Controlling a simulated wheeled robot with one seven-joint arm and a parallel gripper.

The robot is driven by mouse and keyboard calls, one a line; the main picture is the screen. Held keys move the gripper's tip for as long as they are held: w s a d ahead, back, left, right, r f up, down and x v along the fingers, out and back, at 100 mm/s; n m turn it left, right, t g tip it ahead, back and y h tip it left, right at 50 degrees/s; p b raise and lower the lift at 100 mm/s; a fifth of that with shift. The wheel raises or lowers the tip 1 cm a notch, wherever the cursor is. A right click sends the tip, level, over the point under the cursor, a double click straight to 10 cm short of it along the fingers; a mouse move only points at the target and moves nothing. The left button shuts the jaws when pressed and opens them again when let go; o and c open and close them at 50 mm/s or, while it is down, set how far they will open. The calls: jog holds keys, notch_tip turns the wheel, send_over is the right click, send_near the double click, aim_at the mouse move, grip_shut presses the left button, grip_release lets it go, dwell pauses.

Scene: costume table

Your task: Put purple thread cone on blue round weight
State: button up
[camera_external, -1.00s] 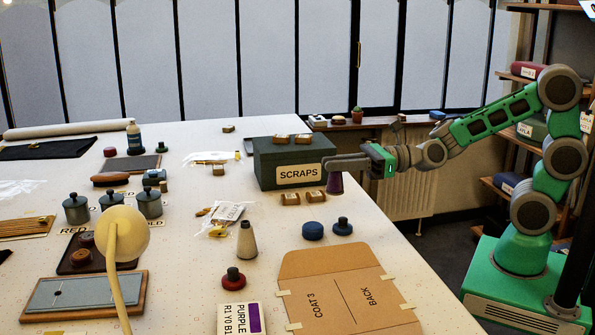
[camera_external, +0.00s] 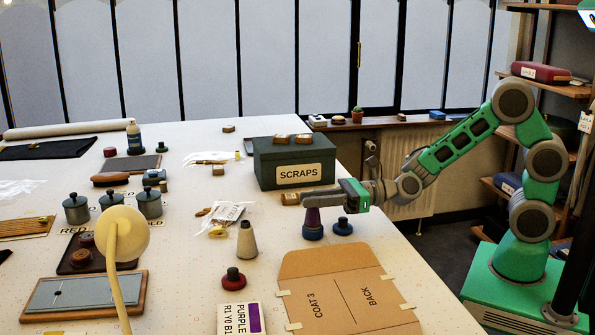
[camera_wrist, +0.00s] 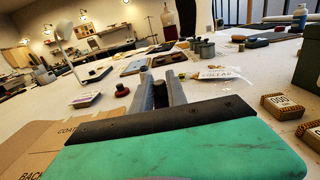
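The purple thread cone (camera_external: 312,219) is upright below the fingers of my gripper (camera_external: 318,200), which is shut on its upper part. The cone's base is at the top of the blue round weight (camera_external: 313,234), a low disc on the table. I cannot tell whether the cone rests on the weight or hangs just above it.
A knobbed blue weight (camera_external: 343,228) stands close to the right. The green scraps box (camera_external: 292,167) is behind, with a small wooden block (camera_external: 290,198) before it. A brown coat folder (camera_external: 340,290) lies in front. A cream cone (camera_external: 247,240) and knobbed red weight (camera_external: 233,279) stand left.

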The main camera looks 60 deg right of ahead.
jog(key=o, duration=0.3)
jog(key=shift+d+r, duration=0.1)
jog(key=shift+r, duration=0.05)
jog(key=b+v, duration=0.1)
jog(key=v, duration=1.1)
